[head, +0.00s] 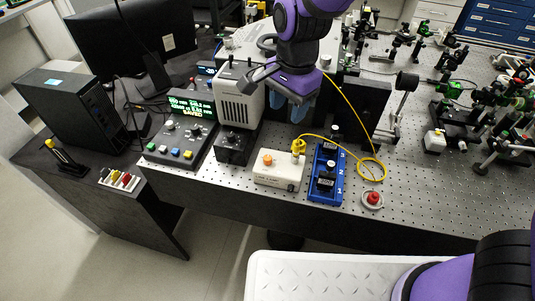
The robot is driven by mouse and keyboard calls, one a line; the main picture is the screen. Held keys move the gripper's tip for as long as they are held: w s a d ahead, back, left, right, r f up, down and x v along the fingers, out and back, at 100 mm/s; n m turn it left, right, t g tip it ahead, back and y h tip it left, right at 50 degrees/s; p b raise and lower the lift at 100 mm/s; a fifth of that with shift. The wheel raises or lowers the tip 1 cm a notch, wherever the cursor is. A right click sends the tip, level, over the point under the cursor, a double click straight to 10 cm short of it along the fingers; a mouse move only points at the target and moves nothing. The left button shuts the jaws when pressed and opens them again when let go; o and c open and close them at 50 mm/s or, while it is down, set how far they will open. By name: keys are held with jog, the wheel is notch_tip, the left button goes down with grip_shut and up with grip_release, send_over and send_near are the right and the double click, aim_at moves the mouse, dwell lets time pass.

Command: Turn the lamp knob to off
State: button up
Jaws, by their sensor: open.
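A pale vented lamp housing (228,107) stands on the perforated bench, left of my gripper. A black box (237,147) sits at its front foot, with what looks like a dark knob on it. I take this for the lamp knob, but its setting is too small to read. My gripper (303,108) has blue fingers pointing down and is open. It appears to the right of the lamp housing and above the bench, apart from the black box. Nothing shows between its fingers.
A control box (178,151) with a lit green screen, knobs and coloured buttons is to the left. A white box (278,182), yellow cable (347,97), blue numbered holder (325,194) and red button (372,199) lie near the front edge. Optics crowd the right.

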jog(key=m, duration=0.1)
send_over(267, 157)
notch_tip(267, 157, down, 4)
jog(key=shift+h, duration=0.4)
notch_tip(267, 157, down, 11)
jog(key=shift+r, duration=0.1)
grip_shut()
jog(key=shift+n, duration=0.4)
jog(key=n, duration=0.9)
dwell(0.4)
